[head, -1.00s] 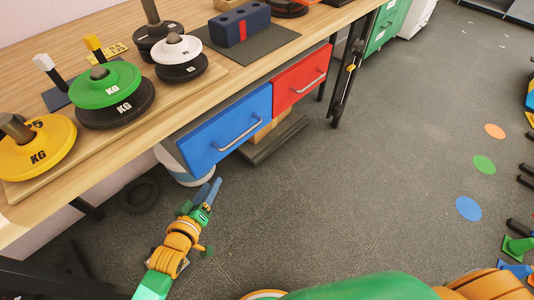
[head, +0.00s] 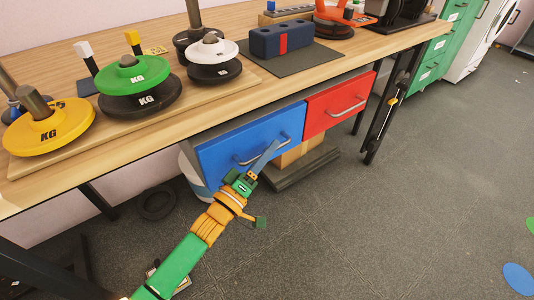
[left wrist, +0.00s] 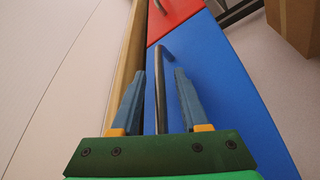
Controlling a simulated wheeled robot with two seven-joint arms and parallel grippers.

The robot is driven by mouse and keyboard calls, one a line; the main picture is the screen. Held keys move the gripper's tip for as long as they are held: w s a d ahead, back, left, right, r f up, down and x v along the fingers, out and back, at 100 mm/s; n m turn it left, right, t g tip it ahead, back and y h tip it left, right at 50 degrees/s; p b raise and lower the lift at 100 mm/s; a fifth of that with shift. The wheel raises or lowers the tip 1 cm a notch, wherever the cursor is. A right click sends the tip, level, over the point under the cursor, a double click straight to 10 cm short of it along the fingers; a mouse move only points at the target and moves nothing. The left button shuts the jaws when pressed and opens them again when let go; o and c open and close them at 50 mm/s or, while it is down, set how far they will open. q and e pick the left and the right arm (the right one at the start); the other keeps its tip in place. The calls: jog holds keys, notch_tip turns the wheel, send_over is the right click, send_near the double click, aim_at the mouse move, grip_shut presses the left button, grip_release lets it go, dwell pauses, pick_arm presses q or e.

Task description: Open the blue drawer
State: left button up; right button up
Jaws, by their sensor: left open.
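The blue drawer (head: 240,143) is under the wooden table and looks shut, with a grey bar handle (head: 265,152) across its front. My left gripper (head: 270,150) is at the handle, reaching up from below. In the left wrist view the blue drawer front (left wrist: 215,80) fills the right side. The handle (left wrist: 161,88) runs between the two blue fingers of the left gripper (left wrist: 158,95), which are open, one on each side of it with gaps. My right gripper is not in view.
A red drawer (head: 333,106) sits to the right of the blue one. The wooden table edge (head: 130,160) runs just above, carrying yellow, green and white weight plates. A cardboard box (head: 298,152) is below the drawers. The floor in front is clear.

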pick_arm(q)
grip_shut()
dwell(0.5)
dwell(0.8)
